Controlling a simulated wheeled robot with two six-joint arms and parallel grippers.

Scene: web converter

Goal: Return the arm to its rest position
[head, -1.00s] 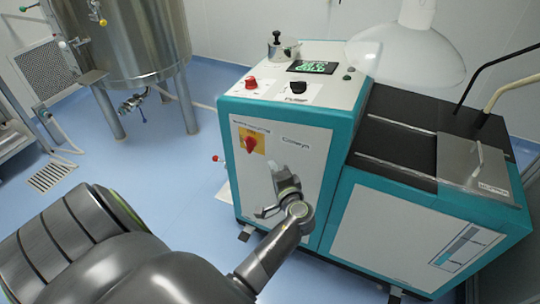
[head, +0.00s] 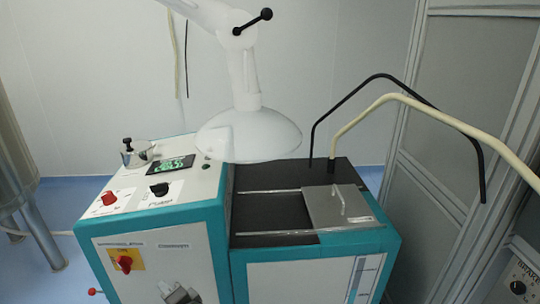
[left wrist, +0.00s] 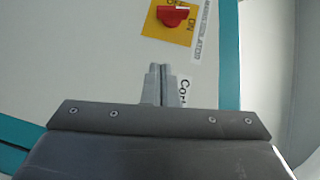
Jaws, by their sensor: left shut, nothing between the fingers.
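My left gripper (head: 180,293) shows only in part at the bottom edge of the head view, in front of the white front panel of the teal and white machine (head: 165,228). In the left wrist view its two grey fingers (left wrist: 160,84) are together with nothing between them. A red rotary switch (left wrist: 174,16) on a yellow plate is beyond the fingertips, apart from them. It also shows in the head view (head: 124,262), left of the gripper. The rest of my left arm is out of the head view. My right gripper is not in view.
A red button (head: 109,198), a black knob (head: 159,188) and a lit display (head: 174,165) are on the machine's top. Bent black and cream tubes rise at the right. A steel tank leg (head: 40,235) stands at the left.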

